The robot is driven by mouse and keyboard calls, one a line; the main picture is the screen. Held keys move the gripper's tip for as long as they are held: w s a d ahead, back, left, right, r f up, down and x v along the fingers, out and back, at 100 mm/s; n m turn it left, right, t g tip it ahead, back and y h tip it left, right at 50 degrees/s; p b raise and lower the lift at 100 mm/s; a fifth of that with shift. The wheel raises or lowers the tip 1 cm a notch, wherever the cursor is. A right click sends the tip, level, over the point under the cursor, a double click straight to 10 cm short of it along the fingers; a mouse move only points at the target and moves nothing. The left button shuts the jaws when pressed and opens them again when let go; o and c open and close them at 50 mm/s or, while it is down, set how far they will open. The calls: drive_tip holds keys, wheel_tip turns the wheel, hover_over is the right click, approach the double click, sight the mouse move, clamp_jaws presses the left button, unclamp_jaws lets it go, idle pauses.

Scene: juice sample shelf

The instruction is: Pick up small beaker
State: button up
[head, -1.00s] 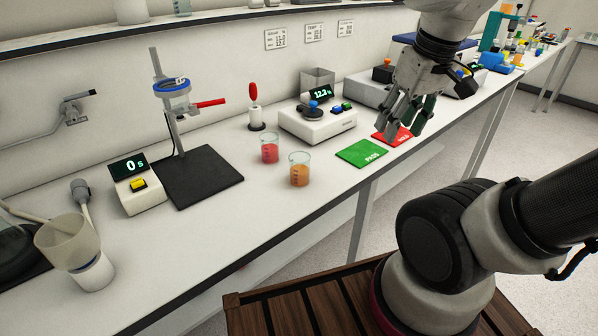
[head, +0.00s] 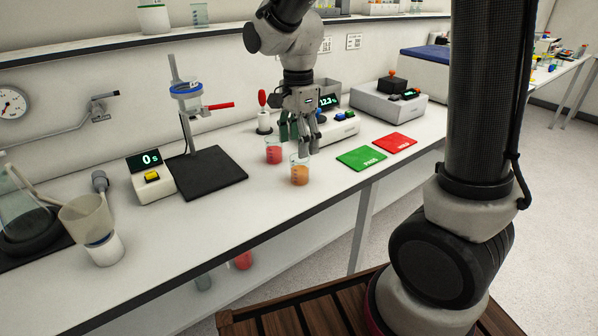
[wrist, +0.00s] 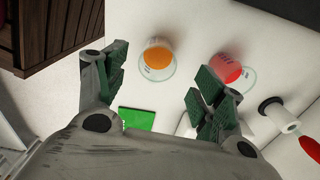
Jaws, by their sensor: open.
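Two small beakers stand upright on the white bench. One beaker holds orange liquid (head: 300,174); the other beaker holds red liquid (head: 273,154) and stands behind it to the left. My gripper (head: 298,143) is open and empty, pointing down just above and behind the orange beaker. In the wrist view, the orange beaker (wrist: 157,58) lies ahead, between the lines of the two open fingers (wrist: 160,85). The red beaker (wrist: 231,70) is beyond the right finger. I cannot tell from the pictures which beaker is meant.
A green PASS mat (head: 361,159) and a red mat (head: 395,143) lie to the right. A scale (head: 340,131) stands behind my gripper. A stand with a black base (head: 205,175) and a timer (head: 151,180) are at left. The bench's front edge is close to the orange beaker.

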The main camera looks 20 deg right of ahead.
sight(300, 161)
wheel_tip(300, 161, down, 6)
drive_tip(key=shift+s+d+r, duration=0.1)
drive_tip(key=shift+c, duration=0.2)
drive_tip(key=c, duration=1.1)
drive_tip(key=shift+r, duration=0.1)
